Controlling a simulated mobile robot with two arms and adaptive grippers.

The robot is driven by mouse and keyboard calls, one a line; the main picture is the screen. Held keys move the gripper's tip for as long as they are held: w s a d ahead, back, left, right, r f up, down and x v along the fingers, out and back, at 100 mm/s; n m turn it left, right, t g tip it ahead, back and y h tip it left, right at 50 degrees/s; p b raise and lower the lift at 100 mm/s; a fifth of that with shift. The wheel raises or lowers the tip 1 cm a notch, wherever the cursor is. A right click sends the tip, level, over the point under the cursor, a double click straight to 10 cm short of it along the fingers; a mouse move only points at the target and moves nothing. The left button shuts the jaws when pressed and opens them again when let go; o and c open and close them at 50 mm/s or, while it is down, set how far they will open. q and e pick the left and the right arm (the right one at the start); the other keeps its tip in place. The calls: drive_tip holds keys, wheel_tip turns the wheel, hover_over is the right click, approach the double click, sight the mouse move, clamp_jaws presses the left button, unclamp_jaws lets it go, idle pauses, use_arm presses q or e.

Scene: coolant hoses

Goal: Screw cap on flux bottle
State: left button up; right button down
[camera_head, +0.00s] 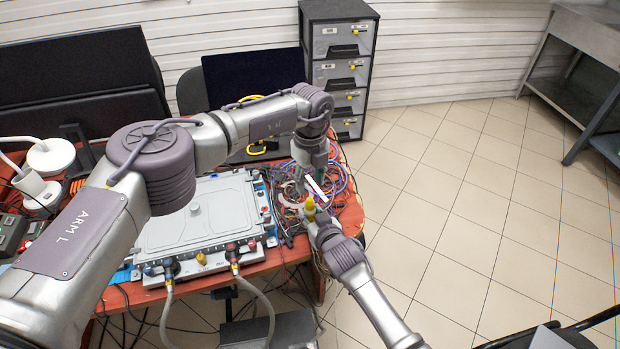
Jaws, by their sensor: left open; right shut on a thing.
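A small yellow item (310,204), which looks like the flux bottle, stands out near the table's right end. My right gripper (313,215) comes up from the lower right and is shut on it. My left gripper (308,178) points down just above and behind the yellow item and is open. A small white piece (316,188) shows close to the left gripper; I cannot tell what it is. The cap cannot be made out, and the grippers and cables hide detail here.
Tangled coloured cables (347,197) lie around both grippers on the red table (128,296). A large grey unit (180,222) with hoses fills the table's middle. A drawer cabinet (341,75) stands behind.

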sight(310, 199)
use_arm(q)
wheel_tip(310, 199, down, 8)
drive_tip(key=shift+r, duration=0.15)
idle(0.4)
clamp_jaws()
drive_tip(key=m, duration=0.3)
drive_tip(key=shift+m, duration=0.3)
drive_tip(key=shift+o, duration=0.4)
unclamp_jaws()
